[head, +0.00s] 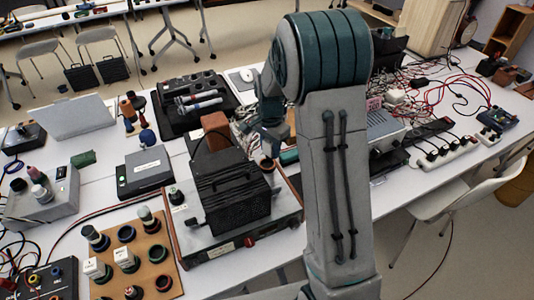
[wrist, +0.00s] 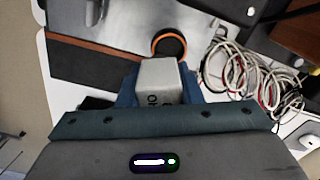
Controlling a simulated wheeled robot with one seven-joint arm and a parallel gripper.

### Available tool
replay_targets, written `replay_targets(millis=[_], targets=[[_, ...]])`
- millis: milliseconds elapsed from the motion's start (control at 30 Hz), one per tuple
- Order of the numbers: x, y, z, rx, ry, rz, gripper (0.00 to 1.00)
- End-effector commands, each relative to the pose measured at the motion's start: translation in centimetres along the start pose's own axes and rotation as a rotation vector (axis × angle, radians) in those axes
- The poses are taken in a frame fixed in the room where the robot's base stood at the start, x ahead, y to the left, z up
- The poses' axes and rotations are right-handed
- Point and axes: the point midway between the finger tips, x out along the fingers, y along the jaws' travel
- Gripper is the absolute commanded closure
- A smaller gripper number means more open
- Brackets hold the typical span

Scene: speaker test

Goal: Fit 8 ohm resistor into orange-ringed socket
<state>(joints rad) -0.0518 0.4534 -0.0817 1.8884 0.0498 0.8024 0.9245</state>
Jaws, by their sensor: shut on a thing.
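My gripper (wrist: 158,88) is shut on a pale grey block, the resistor (wrist: 158,76), with blue fingers on both sides of it. Dark lettering shows on its near face but is cut off, so I cannot read the value. The orange-ringed socket (wrist: 168,44) is a dark round opening just beyond the block in the wrist view, and the block's top edge appears close to the ring. I cannot tell the height between them. In the head view the socket (head: 267,164) shows small beside the black ribbed unit, and my arm hides the held resistor.
A black ribbed unit (head: 232,192) stands on the bench tester, left of my arm. A wooden board (head: 135,258) with several ringed sockets and some resistors lies at front left. Coiled cables (wrist: 240,72) lie right of the socket. A power strip (head: 445,150) is at right.

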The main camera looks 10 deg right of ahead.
Motion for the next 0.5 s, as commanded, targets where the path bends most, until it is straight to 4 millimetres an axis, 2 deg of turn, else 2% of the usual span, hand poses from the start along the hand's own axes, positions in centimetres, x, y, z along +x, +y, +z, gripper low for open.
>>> replay_targets(millis=[100,233,500], targets=[[0.6,-1.1,-0.2,0.0,0.0,0.0,0.91],[1.2,-1.4,-0.2,0.001,-0.001,0.001,0.91],[4.6,-1.4,-0.2,0.002,0.0,0.001,0.91]])
